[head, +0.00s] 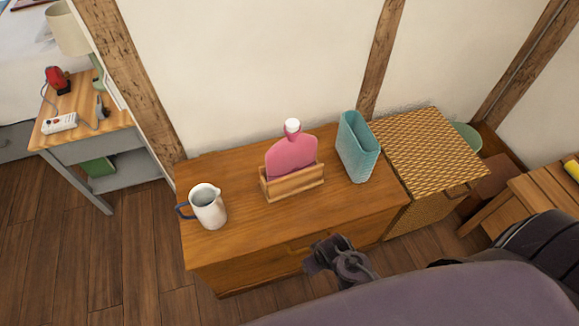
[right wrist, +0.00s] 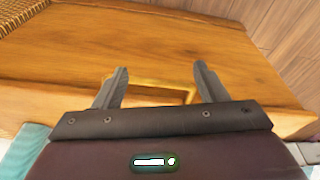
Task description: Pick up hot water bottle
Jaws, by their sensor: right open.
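The pink hot water bottle (head: 291,157) with a white cap stands upright in a wooden slotted holder (head: 293,183) on the wooden dresser (head: 240,245). The holder hides its lower part. My right gripper (head: 335,255) is in front of the dresser's front edge in the head view, below the bottle and apart from it. In the right wrist view my right gripper (right wrist: 161,68) is open and empty, with wood and the drawer handle (right wrist: 165,90) between and beyond its fingers. The bottle is not visible there. My left gripper is not in view.
A white pitcher (head: 208,207) with a blue handle stands left of the holder. A teal basket (head: 357,148) stands right of it. A woven-topped cabinet (head: 425,145) adjoins on the right. A bedside table (head: 85,130) is far left. The dresser top before the holder is clear.

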